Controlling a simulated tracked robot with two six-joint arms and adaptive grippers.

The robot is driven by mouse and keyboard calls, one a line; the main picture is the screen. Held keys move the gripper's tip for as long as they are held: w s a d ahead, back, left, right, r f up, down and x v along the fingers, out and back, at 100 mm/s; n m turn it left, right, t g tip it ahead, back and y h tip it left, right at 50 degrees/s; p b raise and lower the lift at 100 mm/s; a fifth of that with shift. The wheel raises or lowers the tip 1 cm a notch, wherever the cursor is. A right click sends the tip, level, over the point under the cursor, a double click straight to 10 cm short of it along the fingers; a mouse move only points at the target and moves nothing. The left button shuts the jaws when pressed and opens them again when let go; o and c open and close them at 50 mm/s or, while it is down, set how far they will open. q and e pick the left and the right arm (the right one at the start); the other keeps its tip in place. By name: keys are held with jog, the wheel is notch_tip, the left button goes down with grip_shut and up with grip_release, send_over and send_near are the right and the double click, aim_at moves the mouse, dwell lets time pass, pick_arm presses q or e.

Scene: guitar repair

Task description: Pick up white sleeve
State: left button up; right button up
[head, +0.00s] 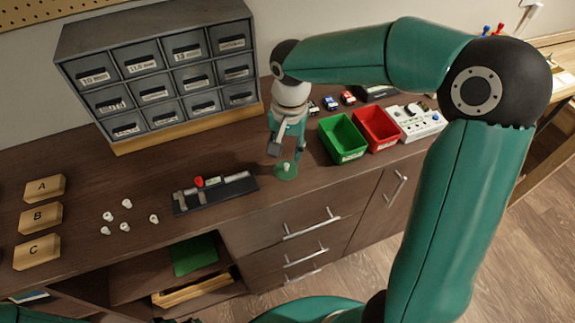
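A small white piece (286,167), which may be the white sleeve, stands on a round green base (284,174) near the front edge of the counter. My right gripper (287,152) points down just above it, with its fingers apart and nothing visible between them. Several other small white pieces (126,203) lie loose on the counter at the left. They are too small to tell their exact shape. My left gripper does not show clearly; only part of my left arm is at the bottom left edge.
A grey drawer cabinet (160,108) stands at the back. A dark tool strip (215,195) with a red part lies left of the green base. A green bin (343,138), red bin (377,129) and white device (418,122) stand to the right. Wooden blocks (40,218) stand far left.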

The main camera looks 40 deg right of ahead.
aim_at(286, 166)
notch_tip(286, 166, down, 5)
jog(key=shift+s+a+r, duration=0.1)
jog(key=c, duration=0.7)
